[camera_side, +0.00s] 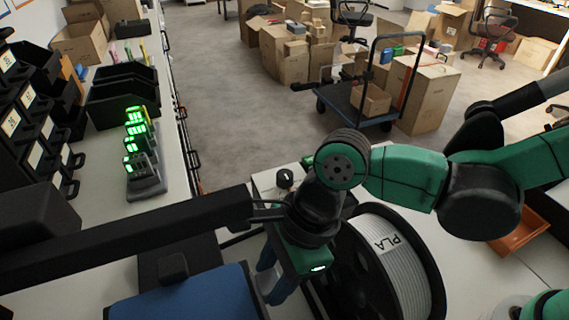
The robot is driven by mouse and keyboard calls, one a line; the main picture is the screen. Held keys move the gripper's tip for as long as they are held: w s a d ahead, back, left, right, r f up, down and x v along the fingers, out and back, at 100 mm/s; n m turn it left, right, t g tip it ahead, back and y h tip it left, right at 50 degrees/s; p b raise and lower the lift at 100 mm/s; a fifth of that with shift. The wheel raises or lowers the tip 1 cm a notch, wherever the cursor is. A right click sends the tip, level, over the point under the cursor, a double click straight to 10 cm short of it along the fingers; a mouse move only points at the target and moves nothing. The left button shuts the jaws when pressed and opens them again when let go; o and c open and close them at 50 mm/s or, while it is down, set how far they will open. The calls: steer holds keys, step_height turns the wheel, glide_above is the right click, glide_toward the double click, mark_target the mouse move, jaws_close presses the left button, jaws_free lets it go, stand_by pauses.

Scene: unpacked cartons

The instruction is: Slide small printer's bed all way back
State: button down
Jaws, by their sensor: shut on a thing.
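The small printer shows at the lower left, with its blue bed (185,297) cut off by the bottom edge of the picture. The printer's black horizontal arm (125,235) runs above and behind the bed. My gripper (272,293) points down at the right edge of the bed, its blue fingers shut on that edge. The exact contact is partly hidden by the gripper body.
A large PLA filament spool (395,265) stands close to the right of my gripper. Handheld devices with green displays (141,150) sit on the bench at left, near black bins (122,95). A loaded cart (365,100) and cartons stand on the floor beyond.

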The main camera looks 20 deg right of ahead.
steer(key=shift+s, duration=0.45)
steer(key=shift+c, duration=2.2)
jaws_free()
